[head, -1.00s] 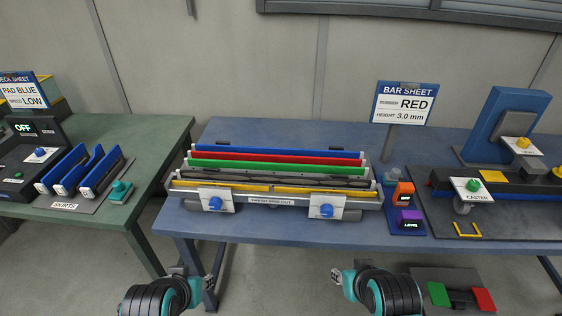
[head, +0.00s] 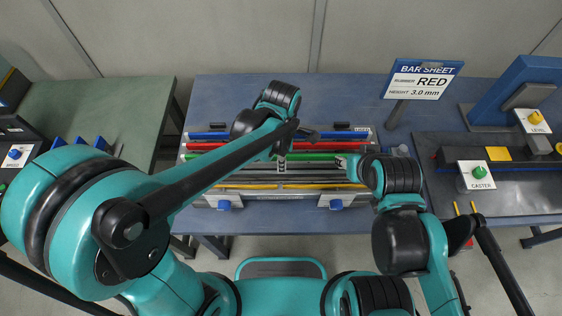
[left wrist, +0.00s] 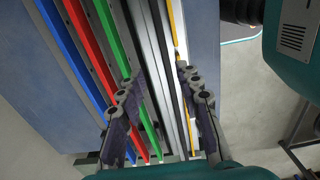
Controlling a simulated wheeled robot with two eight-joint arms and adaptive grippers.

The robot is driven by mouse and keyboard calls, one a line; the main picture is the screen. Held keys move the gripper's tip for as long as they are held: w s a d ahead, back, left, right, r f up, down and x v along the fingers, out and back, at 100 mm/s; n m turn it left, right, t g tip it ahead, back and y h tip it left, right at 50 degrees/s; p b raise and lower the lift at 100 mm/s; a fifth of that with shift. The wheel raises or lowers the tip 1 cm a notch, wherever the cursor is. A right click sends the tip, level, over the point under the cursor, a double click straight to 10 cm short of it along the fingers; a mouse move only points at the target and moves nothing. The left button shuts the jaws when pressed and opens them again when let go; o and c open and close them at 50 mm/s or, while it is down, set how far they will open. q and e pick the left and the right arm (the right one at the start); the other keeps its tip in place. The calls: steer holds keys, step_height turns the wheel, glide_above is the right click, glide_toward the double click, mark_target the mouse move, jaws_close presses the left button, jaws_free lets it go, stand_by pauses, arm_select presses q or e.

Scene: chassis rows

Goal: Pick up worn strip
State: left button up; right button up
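Colored strips lie side by side in a rack on the blue table: blue (head: 208,135), red (head: 206,146), green (head: 310,157) and, nearest me, yellow (head: 250,186). Between green and yellow run a dark strip (left wrist: 171,60) and grey bars. I cannot tell for sure which strip is the worn one. My left gripper (head: 281,165) points down over the rack's middle. In the left wrist view its fingers (left wrist: 160,108) are open, straddling the dark strip and grey bars, with nothing visibly gripped. My right gripper (head: 345,161) is over the rack's right part; its fingers are too small to read.
Two blue knobs (head: 223,205) (head: 336,204) sit on the rack's front. A sign (head: 421,80) reading RED, 3.0 mm stands behind at right. A caster fixture (head: 478,176) is on the right. A green table (head: 100,115) stands left. The blue table's back left is clear.

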mark_target(281, 175)
arm_select(q)
steer(key=f+b, duration=0.1)
steer(key=f, duration=0.4)
steer(key=s+f+b, duration=0.1)
steer(key=f, duration=0.1)
steer(key=shift+f+b, duration=0.3)
steer(key=shift+a, duration=0.1)
jaws_close()
